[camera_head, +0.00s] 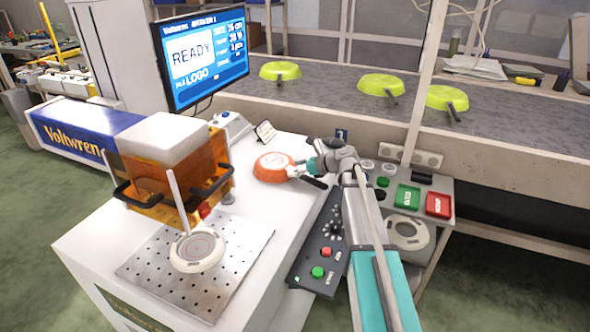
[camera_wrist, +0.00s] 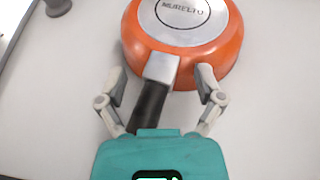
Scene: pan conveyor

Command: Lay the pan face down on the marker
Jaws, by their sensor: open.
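The orange pan (camera_head: 272,168) lies face down on the white bench top, its silver base with the name MURELTO facing up in the wrist view (camera_wrist: 185,52). Its dark handle with a silver bracket points toward my gripper. My gripper (camera_wrist: 162,76) is open, its two fingers on either side of the handle bracket, apart from it. In the head view my gripper (camera_head: 297,171) is at the handle side of the pan and hides part of the handle. The marker (camera_head: 160,165) has a raised amber hood over a perforated plate (camera_head: 150,262) with an empty round ringed disc (camera_head: 197,250).
A screen (camera_head: 205,58) reading READY stands behind the bench. A control panel (camera_head: 318,250) with buttons lies along the bench's right edge. Several green pans (camera_head: 380,85) sit on the conveyor (camera_head: 330,80) behind. The bench between pan and plate looks mostly clear.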

